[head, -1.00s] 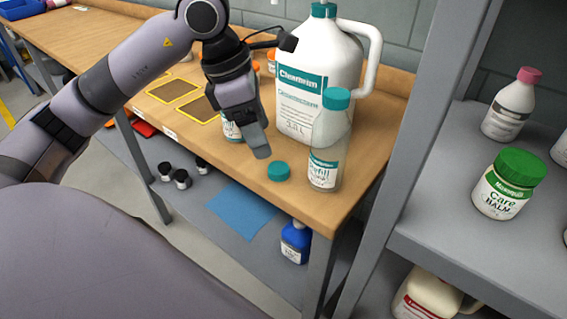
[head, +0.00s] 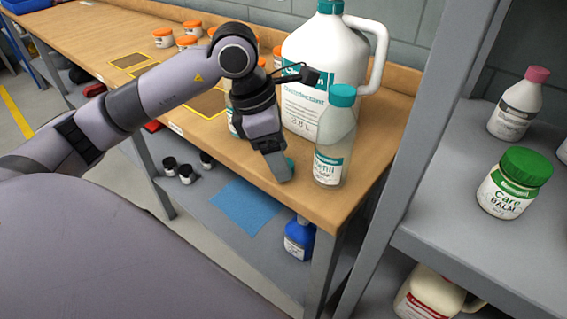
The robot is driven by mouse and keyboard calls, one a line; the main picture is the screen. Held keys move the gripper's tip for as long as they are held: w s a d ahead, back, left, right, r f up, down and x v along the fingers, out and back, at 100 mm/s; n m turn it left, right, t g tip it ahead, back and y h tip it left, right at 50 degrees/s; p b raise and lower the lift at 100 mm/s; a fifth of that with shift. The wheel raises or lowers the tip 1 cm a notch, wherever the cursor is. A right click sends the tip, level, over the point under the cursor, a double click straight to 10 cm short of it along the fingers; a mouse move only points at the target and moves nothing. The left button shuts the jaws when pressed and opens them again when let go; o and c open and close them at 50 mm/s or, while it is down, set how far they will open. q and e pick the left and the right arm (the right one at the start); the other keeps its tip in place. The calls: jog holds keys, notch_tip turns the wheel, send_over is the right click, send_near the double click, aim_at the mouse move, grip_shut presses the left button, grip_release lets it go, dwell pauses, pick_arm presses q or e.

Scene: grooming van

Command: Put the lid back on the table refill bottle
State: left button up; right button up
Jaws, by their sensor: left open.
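The refill bottle (head: 330,165), clear with a white "Refill" label, stands upright near the table's front right corner. A teal cap-like top (head: 342,95) shows at its upper end. I cannot tell whether the fingers touch the lid. My right gripper is not in view.
A large white jug (head: 305,108) with a handle stands close behind the refill bottle. Another small bottle (head: 233,122) is partly hidden behind my left gripper. Several orange-lidded jars (head: 164,38) stand further back. A grey shelf (head: 455,215) with a balm jar (head: 513,183) is at the right.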

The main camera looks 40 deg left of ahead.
pick_arm(q)
jog(key=shift+w+d+f, duration=0.1)
jog(key=shift+f, duration=0.55)
jog(key=c, duration=1.1)
notch_tip(320, 180, up, 10)
jog(key=shift+r+p, duration=0.1)
jog(key=shift+p, duration=0.25)
